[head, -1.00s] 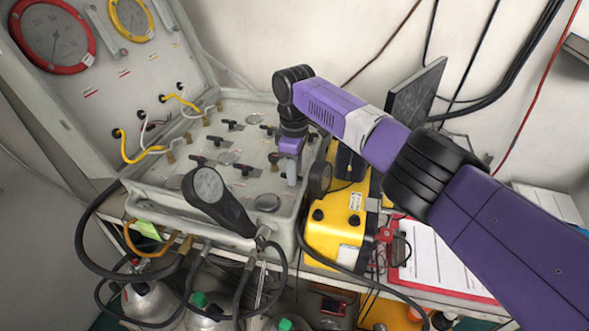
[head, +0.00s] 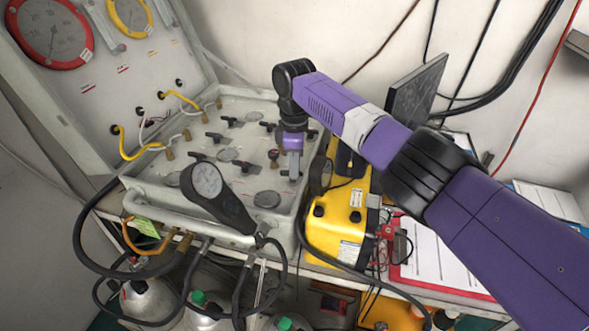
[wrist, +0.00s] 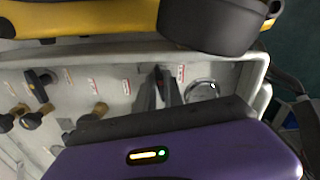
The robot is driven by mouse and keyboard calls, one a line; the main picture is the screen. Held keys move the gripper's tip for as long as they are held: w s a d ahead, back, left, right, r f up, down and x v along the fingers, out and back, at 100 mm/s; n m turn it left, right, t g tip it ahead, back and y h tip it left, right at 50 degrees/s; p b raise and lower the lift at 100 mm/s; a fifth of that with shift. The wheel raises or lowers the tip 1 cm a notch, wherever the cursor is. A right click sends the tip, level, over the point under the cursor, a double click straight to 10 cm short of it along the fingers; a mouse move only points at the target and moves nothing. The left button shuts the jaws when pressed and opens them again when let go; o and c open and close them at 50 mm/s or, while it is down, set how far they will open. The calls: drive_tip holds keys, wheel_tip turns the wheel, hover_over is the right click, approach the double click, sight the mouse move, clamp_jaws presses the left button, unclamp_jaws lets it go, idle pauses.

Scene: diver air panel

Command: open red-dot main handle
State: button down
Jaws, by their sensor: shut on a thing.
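The air panel (head: 215,222) is a grey case with black T-handles on its face. My gripper (head: 294,174) points down at the panel's right side, close to the face. In the wrist view, my gripper (wrist: 166,90) is shut around a dark handle (wrist: 158,88) with a small reddish mark, beside a red-and-white label and a round gauge. The jaws cover most of this handle. In the head view I cannot make the handle out behind the jaws. Other black handles (wrist: 40,85) stand apart from the gripper.
A yellow box (head: 340,222) stands right of the panel. A dark round gauge on a stem (head: 208,182) rises at the panel's front. Hoses (head: 85,235) hang at the front left. A clipboard (head: 435,262) lies to the right. The open lid (head: 95,90) bears large gauges.

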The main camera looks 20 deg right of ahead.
drive_tip(key=n+b, duration=0.1)
drive_tip(key=n, duration=0.2)
drive_tip(key=shift+n, duration=0.3)
drive_tip(key=n+b, duration=0.1)
drive_tip(key=n, duration=0.2)
drive_tip(key=shift+w+n, duration=0.15)
drive_tip(key=shift+n, duration=0.15)
drive_tip(key=n, duration=0.3)
drive_tip(key=shift+n+b, duration=0.3)
drive_tip(key=shift+b, duration=0.1)
drive_tip(key=shift+w+a+r+n, duration=0.1)
drive_tip(key=shift+n, duration=1.9)
drive_tip(key=c, duration=1.5)
unclamp_jaws()
drive_tip(key=shift+o, duration=0.2)
drive_tip(key=shift+r+b, duration=1)
drive_tip(key=shift+r, duration=2.9)
